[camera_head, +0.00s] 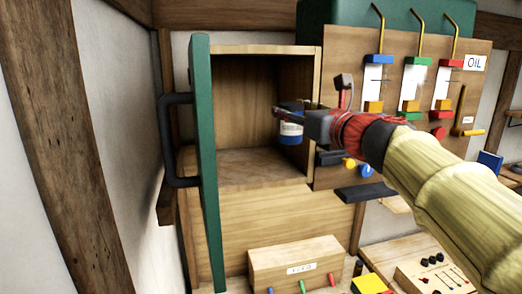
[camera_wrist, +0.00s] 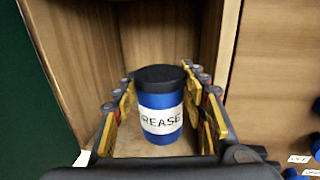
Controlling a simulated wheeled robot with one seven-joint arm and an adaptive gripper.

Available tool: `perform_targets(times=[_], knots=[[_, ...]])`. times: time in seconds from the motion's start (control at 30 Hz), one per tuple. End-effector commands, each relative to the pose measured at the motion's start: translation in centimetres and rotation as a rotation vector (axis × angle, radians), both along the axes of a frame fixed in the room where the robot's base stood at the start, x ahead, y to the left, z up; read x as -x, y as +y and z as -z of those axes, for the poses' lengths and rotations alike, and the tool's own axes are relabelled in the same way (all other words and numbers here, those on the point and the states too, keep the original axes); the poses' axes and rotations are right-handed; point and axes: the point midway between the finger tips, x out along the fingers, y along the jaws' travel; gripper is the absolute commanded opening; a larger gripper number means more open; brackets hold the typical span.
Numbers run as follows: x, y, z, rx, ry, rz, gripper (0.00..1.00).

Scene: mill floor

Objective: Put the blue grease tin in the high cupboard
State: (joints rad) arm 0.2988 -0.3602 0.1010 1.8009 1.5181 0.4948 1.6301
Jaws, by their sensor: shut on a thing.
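The blue grease tin (camera_head: 292,128) has a dark lid and a white label. My gripper (camera_head: 289,113) is shut on it and holds it upright at the right side of the high cupboard's opening. In the wrist view the tin (camera_wrist: 160,103) stands between the two yellow-padded fingers of my gripper (camera_wrist: 161,112). The high cupboard (camera_head: 245,167) is an open wooden box, and its green door (camera_head: 205,170) with a dark handle stands open at the left. I cannot tell whether the tin's base touches the cupboard floor.
The cupboard's right wall (camera_wrist: 220,50) is close to my gripper. An oil panel (camera_head: 345,70) with coloured gauges and yellow pipes stands at the right. A wooden box (camera_head: 295,262) with coloured pegs sits below. The left part of the cupboard floor is clear.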

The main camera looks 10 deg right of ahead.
Motion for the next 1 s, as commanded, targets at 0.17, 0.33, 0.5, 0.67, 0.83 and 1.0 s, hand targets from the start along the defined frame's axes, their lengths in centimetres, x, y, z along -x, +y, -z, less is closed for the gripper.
perform_targets(times=[0.17,0.33,0.5,0.67,0.83,1.0], knots=[[-4.1,1.3,2.0,-0.003,0.005,-0.004,0.03],[-6.9,2.0,4.8,-0.003,0.004,-0.002,0.03],[-8.7,2.5,6.9,-0.002,0.002,-0.002,0.03],[-9.4,2.7,7.6,-0.001,0.000,-0.001,0.03],[-10.1,2.8,9.7,-0.002,0.001,-0.001,0.03],[-10.1,2.8,11.4,0.000,0.001,0.000,0.03]])
